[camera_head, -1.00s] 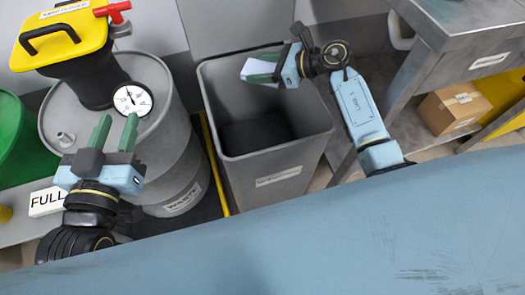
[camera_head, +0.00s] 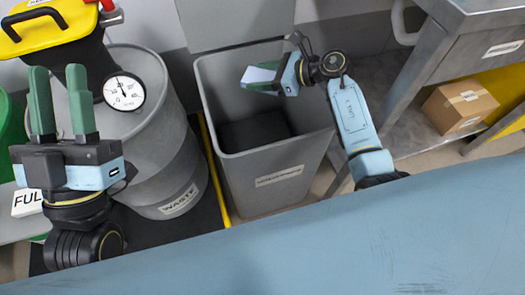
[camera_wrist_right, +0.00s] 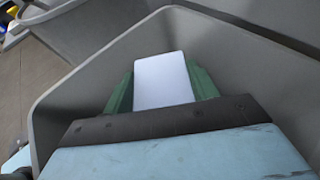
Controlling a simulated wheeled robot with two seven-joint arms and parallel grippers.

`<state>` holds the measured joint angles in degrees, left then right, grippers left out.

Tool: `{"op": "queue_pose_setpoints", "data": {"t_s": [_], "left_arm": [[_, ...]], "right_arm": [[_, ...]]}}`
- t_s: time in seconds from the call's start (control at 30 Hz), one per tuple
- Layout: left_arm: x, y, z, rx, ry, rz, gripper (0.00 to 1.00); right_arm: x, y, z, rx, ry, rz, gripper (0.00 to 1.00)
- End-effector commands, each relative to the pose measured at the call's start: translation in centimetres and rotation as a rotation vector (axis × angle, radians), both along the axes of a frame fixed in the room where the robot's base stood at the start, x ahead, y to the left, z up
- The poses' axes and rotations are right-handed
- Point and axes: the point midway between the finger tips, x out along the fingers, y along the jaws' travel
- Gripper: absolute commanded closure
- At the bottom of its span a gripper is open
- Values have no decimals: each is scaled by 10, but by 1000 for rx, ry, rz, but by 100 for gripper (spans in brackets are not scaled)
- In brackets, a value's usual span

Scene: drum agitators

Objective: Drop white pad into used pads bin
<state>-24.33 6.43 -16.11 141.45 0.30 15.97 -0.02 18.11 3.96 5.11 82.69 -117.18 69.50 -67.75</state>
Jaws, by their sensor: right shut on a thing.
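The white pad (camera_head: 258,74) is held in my right gripper (camera_head: 262,78) over the open mouth of the grey bin (camera_head: 268,178). In the right wrist view the pad (camera_wrist_right: 163,82) sits between the two green fingers, with the bin's walls (camera_wrist_right: 235,55) around it. The bin's lid is raised at the back, and a label on its front is too small to read. My left gripper (camera_head: 62,102) is open and empty, fingers pointing up, in front of the grey waste drum at the left.
A grey waste drum (camera_head: 165,160) with a pressure gauge (camera_head: 124,91) stands left of the bin. A yellow-topped container (camera_head: 50,25) is on it. A metal table (camera_head: 455,60) and a cardboard box (camera_head: 460,105) stand at the right.

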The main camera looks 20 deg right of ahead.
Motion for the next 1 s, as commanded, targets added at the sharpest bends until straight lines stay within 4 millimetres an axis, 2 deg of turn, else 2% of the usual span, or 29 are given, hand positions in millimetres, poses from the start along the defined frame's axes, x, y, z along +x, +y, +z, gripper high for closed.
{"op": "queue_pose_setpoints", "data": {"t_s": [0.23, 0.27, 0.43, 0.77, 1.0], "left_arm": [[0, 0, 1, -1, -3, 0, 66], [0, 0, 1, -1, -3, 0, 66], [0, 0, 0, -1, -2, 0, 66], [0, 0, 1, 2, 3, 1, 66], [12, -3, -7, 46, 154, -2, 66]], "right_arm": [[0, 0, 0, 0, -1, 0, 69], [0, 0, 0, 0, -1, 0, 38], [0, 0, 0, 0, -1, 0, 16], [0, 0, 2, -1, -1, 0, 16], [0, -1, 28, -3, -3, 2, 16]]}}
